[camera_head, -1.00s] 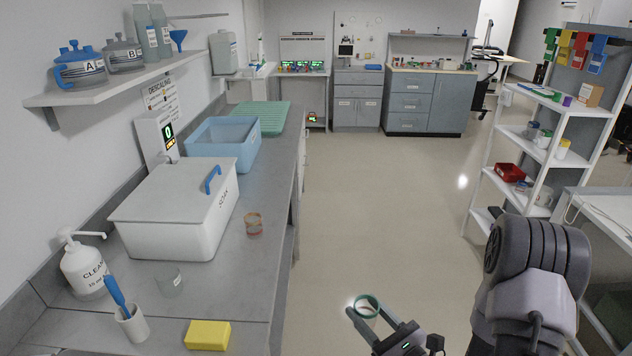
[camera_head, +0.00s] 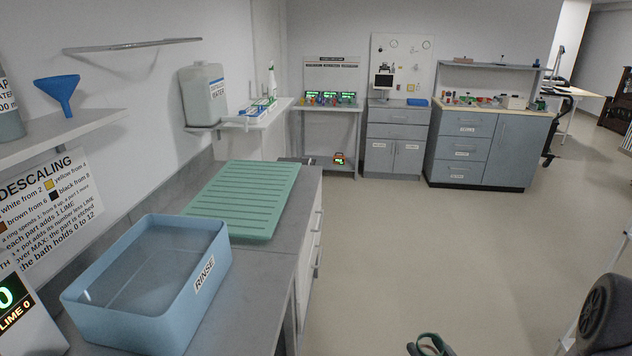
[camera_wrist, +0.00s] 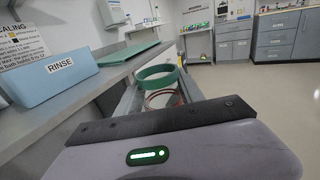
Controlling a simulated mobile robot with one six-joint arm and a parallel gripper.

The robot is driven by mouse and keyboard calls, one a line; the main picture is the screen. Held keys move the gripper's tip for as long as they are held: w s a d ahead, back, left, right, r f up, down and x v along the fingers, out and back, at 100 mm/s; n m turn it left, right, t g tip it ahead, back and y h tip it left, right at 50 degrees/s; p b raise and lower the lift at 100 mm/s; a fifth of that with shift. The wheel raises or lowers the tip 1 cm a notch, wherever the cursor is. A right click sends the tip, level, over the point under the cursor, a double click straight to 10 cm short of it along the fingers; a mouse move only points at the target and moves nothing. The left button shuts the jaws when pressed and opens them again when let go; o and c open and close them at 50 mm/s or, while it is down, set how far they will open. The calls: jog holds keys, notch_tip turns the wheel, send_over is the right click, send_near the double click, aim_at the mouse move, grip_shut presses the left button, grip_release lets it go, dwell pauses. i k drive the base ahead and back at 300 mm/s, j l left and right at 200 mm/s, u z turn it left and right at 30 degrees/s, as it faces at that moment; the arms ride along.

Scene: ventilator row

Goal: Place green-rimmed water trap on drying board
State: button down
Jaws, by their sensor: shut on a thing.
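The green-rimmed water trap (camera_wrist: 158,77) is held in my gripper (camera_wrist: 160,92), which is shut on it. In the wrist view the green ring faces up and a reddish ring shows lower on the clear body. In the head view only the green rim (camera_head: 430,345) shows at the bottom edge, over the floor to the right of the counter; most of my gripper is out of that view. The green ribbed drying board (camera_head: 243,197) lies flat and empty on the counter, farther ahead and left of the trap. It also shows in the wrist view (camera_wrist: 128,53).
A blue RINSE bin (camera_head: 185,290) stands on the counter in front of the board. A WATER jug (camera_head: 204,95) stands on a shelf behind it. The floor (camera_head: 400,250) right of the counter is clear. A drawer cabinet (camera_head: 480,145) stands at the far wall.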

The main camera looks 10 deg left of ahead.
aim_at(245, 188)
jog(key=i+l+u, duration=0.1)
jog(key=i+u, duration=0.15)
jog(key=i, duration=0.35)
jog(key=i+l+u, duration=0.25)
jog(key=i, duration=0.35)
jog(key=i+l+u, duration=0.2)
jog(key=i, duration=0.4)
jog(key=i+l+u, duration=0.25)
jog(key=i+l, duration=0.25)
jog(key=i+j+u, duration=0.2)
jog(key=u, duration=0.15)
jog(key=i+j+u, duration=0.15)
jog(key=i+u, duration=0.15)
